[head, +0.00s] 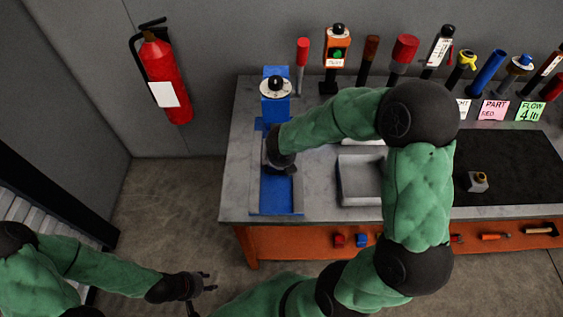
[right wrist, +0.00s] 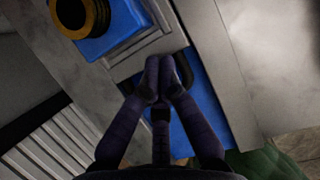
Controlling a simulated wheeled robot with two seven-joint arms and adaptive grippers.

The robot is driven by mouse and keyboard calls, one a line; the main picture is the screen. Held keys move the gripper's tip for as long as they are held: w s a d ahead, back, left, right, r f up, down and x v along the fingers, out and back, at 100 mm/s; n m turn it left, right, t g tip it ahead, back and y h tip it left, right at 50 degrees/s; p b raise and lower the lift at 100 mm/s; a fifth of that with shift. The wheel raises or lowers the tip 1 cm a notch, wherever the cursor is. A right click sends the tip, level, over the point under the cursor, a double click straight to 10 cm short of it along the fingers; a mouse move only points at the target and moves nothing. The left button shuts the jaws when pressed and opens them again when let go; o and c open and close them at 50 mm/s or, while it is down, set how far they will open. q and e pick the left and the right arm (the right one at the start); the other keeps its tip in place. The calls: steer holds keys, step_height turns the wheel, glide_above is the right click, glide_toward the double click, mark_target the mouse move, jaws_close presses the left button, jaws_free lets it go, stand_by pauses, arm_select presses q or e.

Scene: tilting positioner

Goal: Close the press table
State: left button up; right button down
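The press (head: 275,109) is a blue machine with a round dial on top, at the bench's left end. Its blue base (head: 267,203) extends toward the front edge. In the right wrist view, a grey plate (right wrist: 150,52) lies by the blue housing, above a blue surface (right wrist: 208,108). A dark curved handle (right wrist: 184,68) shows beside my fingertips. My right gripper (right wrist: 155,76) has its fingers drawn together at the plate's edge; I cannot tell whether they hold the handle. In the head view my right arm hides much of the table part. My left gripper (head: 209,281) is open and empty, away from the bench.
A grey tray (head: 357,184) lies right of the press, partly behind my right arm. A black mat (head: 520,160) holds a small metal part (head: 478,181). Several tools and coloured cards line the bench's back. A fire extinguisher (head: 165,80) hangs on the wall.

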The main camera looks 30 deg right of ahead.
arm_select(q)
steer(key=shift+f, duration=0.1)
arm_select(e)
steer(key=shift+w+f, duration=0.1)
steer(key=shift+f, duration=0.15)
steer(key=shift+w+d+p, duration=0.55)
steer(key=shift+w+d, duration=0.1)
steer(key=shift+w, duration=0.35)
steer(key=shift+w+d+p, duration=0.55)
steer(key=shift+w+d, duration=0.1)
steer(key=shift+w, duration=0.35)
arm_select(q)
step_height(320, 180, up, 2)
steer(key=shift+r, duration=0.15)
